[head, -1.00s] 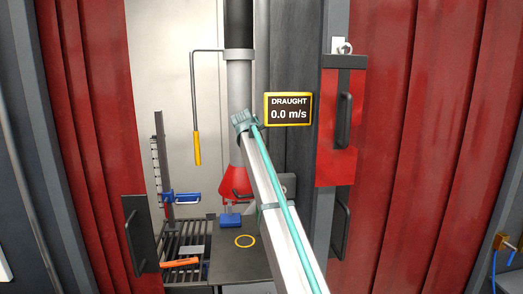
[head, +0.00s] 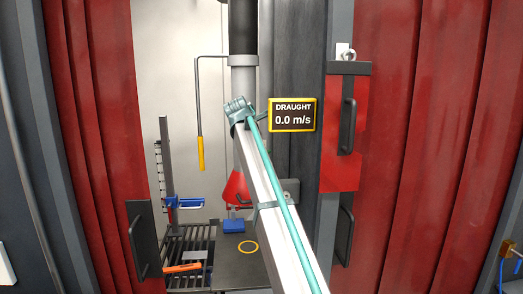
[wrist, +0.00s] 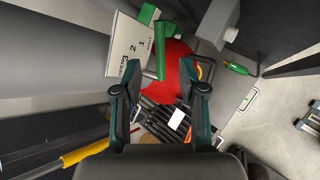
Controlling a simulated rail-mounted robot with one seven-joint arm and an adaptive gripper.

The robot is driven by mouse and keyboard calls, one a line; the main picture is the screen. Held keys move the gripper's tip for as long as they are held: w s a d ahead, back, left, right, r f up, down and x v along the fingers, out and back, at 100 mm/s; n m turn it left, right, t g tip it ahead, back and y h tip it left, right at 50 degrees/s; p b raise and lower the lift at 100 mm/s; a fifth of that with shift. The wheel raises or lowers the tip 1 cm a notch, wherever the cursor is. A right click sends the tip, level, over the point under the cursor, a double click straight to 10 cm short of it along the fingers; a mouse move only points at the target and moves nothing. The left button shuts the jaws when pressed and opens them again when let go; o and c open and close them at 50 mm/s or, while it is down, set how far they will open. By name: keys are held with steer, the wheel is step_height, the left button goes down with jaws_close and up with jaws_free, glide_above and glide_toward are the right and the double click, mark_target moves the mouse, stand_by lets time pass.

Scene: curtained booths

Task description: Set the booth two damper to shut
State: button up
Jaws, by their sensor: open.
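In the wrist view, a white scale plate (wrist: 125,48) carries OPEN, 3, 2, 1 and a small last word I cannot read clearly. A green lever (wrist: 160,42) stands beside the plate, its end toward my gripper. My gripper (wrist: 161,70) is open and empty, with the lever's end appearing between its fingertips; contact is not visible. In the head view, my arm stands before the grey duct (head: 243,84) and hides the gripper, plate and lever. The draught display (head: 292,115) reads 0.0 m/s. No booth number shows.
A red hood (head: 236,187) hangs under the duct. A hanging rod with a yellow handle (head: 201,153) is left of it. A grate (head: 185,240) and dark bench top (head: 235,267) lie below. Red curtains (head: 415,130) flank the opening.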

steer(key=shift+v, duration=1)
